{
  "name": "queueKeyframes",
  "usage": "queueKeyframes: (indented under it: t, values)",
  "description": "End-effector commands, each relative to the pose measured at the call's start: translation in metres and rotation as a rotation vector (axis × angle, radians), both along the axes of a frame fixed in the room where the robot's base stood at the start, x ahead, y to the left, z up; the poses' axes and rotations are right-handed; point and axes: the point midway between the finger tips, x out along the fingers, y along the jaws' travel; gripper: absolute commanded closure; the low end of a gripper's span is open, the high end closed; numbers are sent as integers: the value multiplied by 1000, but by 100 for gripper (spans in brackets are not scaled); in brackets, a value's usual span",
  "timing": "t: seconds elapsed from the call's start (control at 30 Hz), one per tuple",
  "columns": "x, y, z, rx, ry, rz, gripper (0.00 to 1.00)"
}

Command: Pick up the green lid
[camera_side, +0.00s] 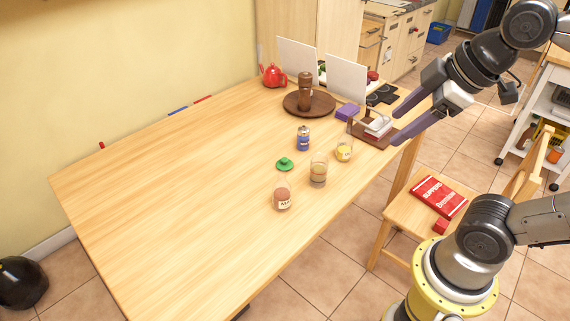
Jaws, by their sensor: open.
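The green lid (285,164) is small and round with a knob on top. It lies flat on the wooden table (180,180), a little left of a group of jars. My gripper (396,128) is open and appears empty, with its two purple fingers pointing down and left. It hangs near the table's right edge, well to the right of the lid and apart from it. Nothing hides the lid.
Close to the lid are a blue can (303,138), a glass jar (318,171), a reddish-brown jar (282,196) and a yellow jar (344,150). A round brown tray (291,108) with a pepper mill (305,92) stands farther back.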

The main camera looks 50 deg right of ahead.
Motion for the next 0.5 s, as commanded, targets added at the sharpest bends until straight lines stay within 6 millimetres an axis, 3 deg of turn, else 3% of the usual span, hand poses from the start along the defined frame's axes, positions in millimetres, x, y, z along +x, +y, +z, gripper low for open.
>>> queueKeyframes:
  t: [0.1,0.23,0.37,0.5]
  values:
    - [38,-3,27,-109,15,175,36]
    - [86,-8,45,-217,49,358,36]
    - [139,-16,51,-305,95,528,36]
    - [197,-27,41,-372,149,686,36]
